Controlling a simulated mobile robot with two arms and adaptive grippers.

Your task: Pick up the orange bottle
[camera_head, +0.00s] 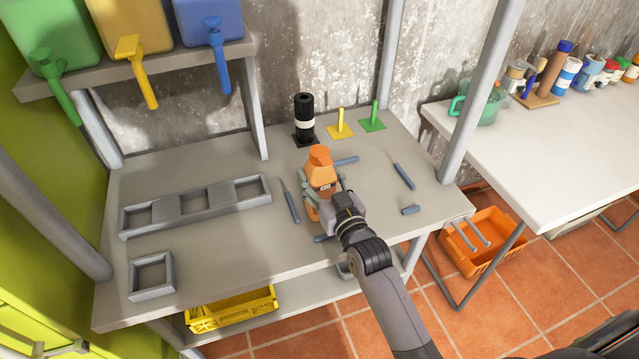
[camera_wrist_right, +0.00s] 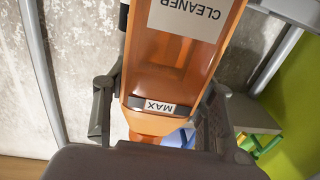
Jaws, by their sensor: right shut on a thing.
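The orange bottle (camera_head: 320,168) stands over the middle of the grey workbench in the head view, with its orange top upward. In the right wrist view the bottle (camera_wrist_right: 165,70) is see-through orange with a "CLEANER" label and a "MAX" band. My right gripper (camera_head: 325,188) is shut on the bottle, with one finger on each side of it; the fingers also show in the right wrist view (camera_wrist_right: 160,110). The gripper hides the bottle's lower part, so I cannot tell whether its base touches the bench. My left gripper is not in view.
Coloured containers with taps sit on the shelf above left. A white table (camera_head: 560,150) stands right, an orange crate (camera_head: 482,243) below.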

